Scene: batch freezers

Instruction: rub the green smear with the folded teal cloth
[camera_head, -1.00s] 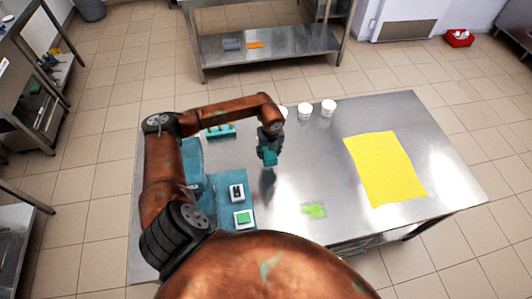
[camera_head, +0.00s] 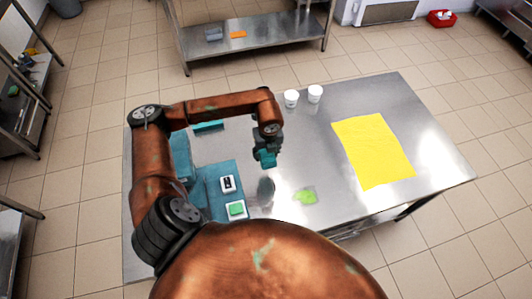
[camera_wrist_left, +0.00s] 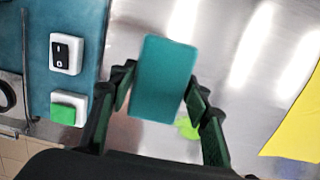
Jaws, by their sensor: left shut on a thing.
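The folded teal cloth (camera_head: 266,159) is a small teal block in the head view. My left gripper (camera_head: 266,150) is shut on it and holds it above the steel table, with a dark reflection below. In the left wrist view the cloth (camera_wrist_left: 163,80) sits between the two fingers of the gripper (camera_wrist_left: 155,108). The green smear (camera_head: 305,196) lies flat on the table, to the right of and nearer than the cloth. In the left wrist view the smear (camera_wrist_left: 187,128) shows partly, behind the cloth and a finger. My right gripper is not in view.
A yellow cloth (camera_head: 373,151) lies spread on the steel table (camera_head: 420,110). Two white cups (camera_head: 291,98) stand at the back edge. A teal machine carries a black switch (camera_head: 228,184) and a green button (camera_head: 236,209) at the left. Bare table surrounds the smear.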

